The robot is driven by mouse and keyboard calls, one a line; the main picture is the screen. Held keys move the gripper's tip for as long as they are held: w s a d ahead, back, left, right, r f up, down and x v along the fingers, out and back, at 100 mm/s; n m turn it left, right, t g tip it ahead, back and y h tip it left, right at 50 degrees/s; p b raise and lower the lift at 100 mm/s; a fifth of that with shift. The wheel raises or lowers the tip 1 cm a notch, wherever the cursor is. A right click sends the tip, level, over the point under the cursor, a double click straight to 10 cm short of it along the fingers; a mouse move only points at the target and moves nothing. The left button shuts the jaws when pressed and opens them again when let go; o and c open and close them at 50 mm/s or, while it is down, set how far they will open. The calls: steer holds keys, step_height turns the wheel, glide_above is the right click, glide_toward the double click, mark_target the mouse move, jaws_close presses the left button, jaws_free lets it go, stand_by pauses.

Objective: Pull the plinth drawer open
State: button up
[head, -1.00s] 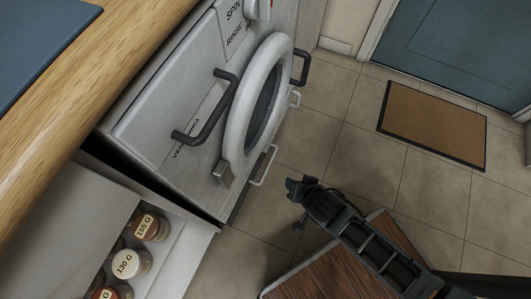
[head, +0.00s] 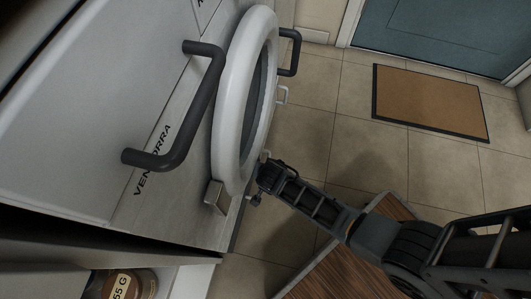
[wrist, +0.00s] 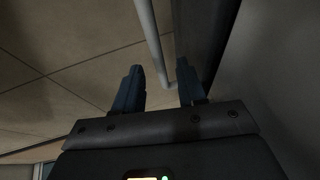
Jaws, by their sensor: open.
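In the wrist view, a pale bar handle (wrist: 149,32) runs down from the top edge and bends right at its lower end towards a dark low front (wrist: 200,32), which looks like the plinth drawer. My gripper (wrist: 160,80) is open, with one finger on each side of the bar's lower part in the picture; I see no clear contact. In the head view my gripper (head: 262,180) is low beside the washing machine, by the white door ring (head: 222,130).
Dark bar handles (head: 185,125) stick out from the fronts above. An open drawer with a jar (head: 125,285) is at lower left. Tiled floor (head: 325,130) is clear up to the brown mat (head: 430,103). A wooden surface (head: 330,270) is at the bottom.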

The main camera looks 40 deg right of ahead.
steer(key=shift+b+x, duration=0.3)
steer(key=shift+x, duration=0.65)
steer(key=shift+c, duration=0.2)
jaws_close()
